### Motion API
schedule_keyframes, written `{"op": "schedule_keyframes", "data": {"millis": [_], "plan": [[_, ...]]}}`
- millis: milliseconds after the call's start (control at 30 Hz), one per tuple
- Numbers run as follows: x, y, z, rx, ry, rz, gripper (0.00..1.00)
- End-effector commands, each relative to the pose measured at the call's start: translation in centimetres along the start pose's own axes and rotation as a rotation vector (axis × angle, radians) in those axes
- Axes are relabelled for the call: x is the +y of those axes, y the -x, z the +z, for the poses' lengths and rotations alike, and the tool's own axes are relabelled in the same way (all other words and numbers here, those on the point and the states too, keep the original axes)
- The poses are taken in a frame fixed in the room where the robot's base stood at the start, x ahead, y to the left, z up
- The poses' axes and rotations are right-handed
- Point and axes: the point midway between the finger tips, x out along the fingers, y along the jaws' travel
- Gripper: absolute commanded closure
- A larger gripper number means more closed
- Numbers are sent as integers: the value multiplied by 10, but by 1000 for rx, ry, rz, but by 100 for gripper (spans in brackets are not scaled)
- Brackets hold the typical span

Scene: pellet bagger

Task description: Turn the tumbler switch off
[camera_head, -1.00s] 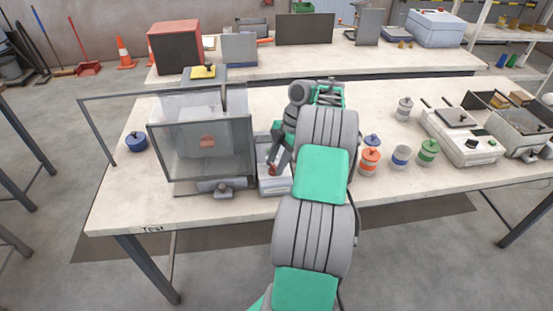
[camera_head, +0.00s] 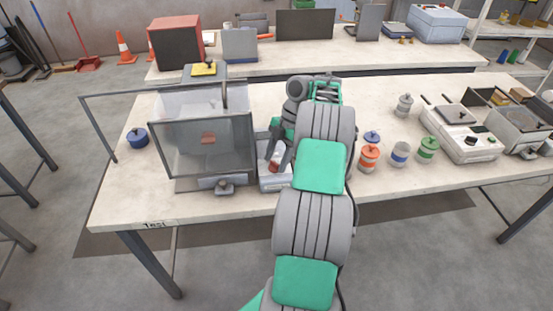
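A pale grey box (camera_head: 272,183) stands near the table's front edge, just right of the clear-walled machine. A small red part (camera_head: 273,167) on its upper side looks like the tumbler switch, though its position is too small to read. My gripper (camera_head: 277,161) points down over this box. Its two dark fingers show apart, with the tips close to the red part. I cannot tell whether they touch it. My arm hides the right side of the box.
The clear-walled machine (camera_head: 180,186) stands close on the left, a blue pot (camera_head: 137,139) beyond it. A white appliance (camera_head: 467,143) is farther right.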

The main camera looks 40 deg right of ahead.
Motion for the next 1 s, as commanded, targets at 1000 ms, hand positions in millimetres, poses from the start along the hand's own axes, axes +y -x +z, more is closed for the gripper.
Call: {"op": "schedule_keyframes", "data": {"millis": [1000], "plan": [[-1,78,0,1,-1,-1,40]]}}
